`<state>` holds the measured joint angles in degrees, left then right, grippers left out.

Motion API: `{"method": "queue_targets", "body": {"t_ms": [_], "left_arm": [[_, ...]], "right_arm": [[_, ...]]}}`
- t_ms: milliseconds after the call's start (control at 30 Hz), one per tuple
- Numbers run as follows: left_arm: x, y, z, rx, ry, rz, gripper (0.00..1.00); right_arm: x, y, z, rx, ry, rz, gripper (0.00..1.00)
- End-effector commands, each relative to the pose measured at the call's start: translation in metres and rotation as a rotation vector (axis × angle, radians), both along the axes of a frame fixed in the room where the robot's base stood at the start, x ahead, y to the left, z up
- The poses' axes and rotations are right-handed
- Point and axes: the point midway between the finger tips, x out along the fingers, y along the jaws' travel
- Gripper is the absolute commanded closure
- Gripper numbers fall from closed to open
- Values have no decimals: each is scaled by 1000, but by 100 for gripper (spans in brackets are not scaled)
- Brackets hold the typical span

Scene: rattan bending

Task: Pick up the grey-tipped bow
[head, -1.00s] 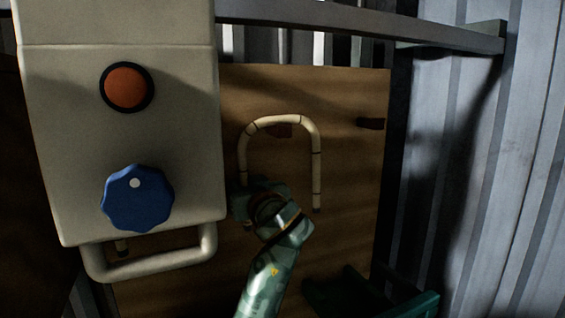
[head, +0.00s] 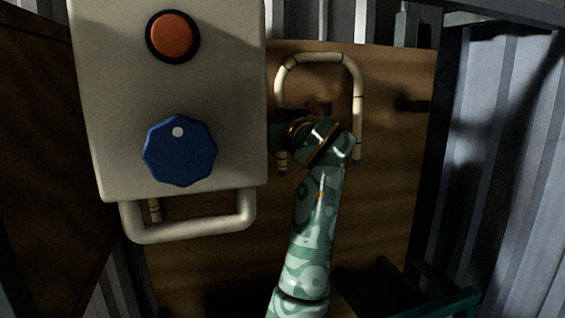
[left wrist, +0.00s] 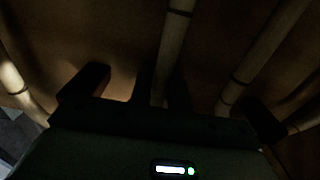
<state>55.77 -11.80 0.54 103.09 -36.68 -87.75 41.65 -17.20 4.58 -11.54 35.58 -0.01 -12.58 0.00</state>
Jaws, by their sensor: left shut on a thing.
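The bow (head: 358,100) is a pale cane bent into an upside-down U with dark bands. Its right end looks dark grey; its left end shows below my wrist. It is in front of the wooden board in the head view, its arch clear above a reddish-brown peg. My left arm comes up from below, and its gripper (head: 277,136) is at the bow's left leg, mostly hidden by my wrist and the grey box. In the dark left wrist view the gripper (left wrist: 160,92) is shut on a banded cane (left wrist: 174,45). My right gripper is not in view.
A grey box with a red button (head: 172,37), a blue knob (head: 180,153) and a bar handle (head: 190,230) stands close left of my gripper. Another cane end (head: 154,212) shows behind the handle. A second peg (head: 413,105) on the board is bare. Dark green furniture (head: 400,285) is lower right.

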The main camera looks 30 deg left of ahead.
Motion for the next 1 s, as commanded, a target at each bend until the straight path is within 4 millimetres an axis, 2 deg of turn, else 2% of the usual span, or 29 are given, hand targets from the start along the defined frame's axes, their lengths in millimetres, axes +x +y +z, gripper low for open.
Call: {"method": "queue_targets", "body": {"t_ms": [100,167,500,733,900,1000], "left_arm": [[0,0,24,0,-4,-1,100],[-2,-4,32,-1,-3,-3,100],[-58,-68,26,1,-4,-4,100],[-101,-118,30,3,-4,-2,100],[-119,-140,31,2,-3,-1,100],[-125,-146,31,1,-2,0,100]], "right_arm": [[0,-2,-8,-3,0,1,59],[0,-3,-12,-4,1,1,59],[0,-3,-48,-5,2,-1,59],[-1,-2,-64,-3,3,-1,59],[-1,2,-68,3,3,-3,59],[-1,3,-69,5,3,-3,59]]}}
